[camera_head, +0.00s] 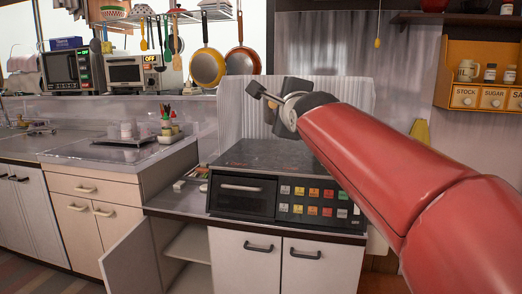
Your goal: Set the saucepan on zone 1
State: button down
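I cannot make out a clear saucepan. An orange-yellow pan (207,68) and a copper-coloured pan (243,61) hang by their handles from the rack at upper middle. The dark flat cooktop (262,153) is on top of the black appliance on the middle counter; no zone marks are readable on it. My gripper (264,96) is at the end of my red arm, above the back of the cooktop and right of the hanging pans. It shows small and edge-on, so its finger opening is unclear. I see no pan at it.
The appliance front has a handled door (241,188) and coloured buttons (313,201). A cabinet door (130,254) stands open at lower left. A microwave (74,69) and an oven (136,73) sit on the back shelf. A spice rack (480,76) is at right. The cooktop looks bare.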

aim_at(259, 156)
jog(key=i, duration=0.6)
jog(key=i+j, duration=0.15)
jog(key=i, duration=0.45)
jog(key=j, duration=0.25)
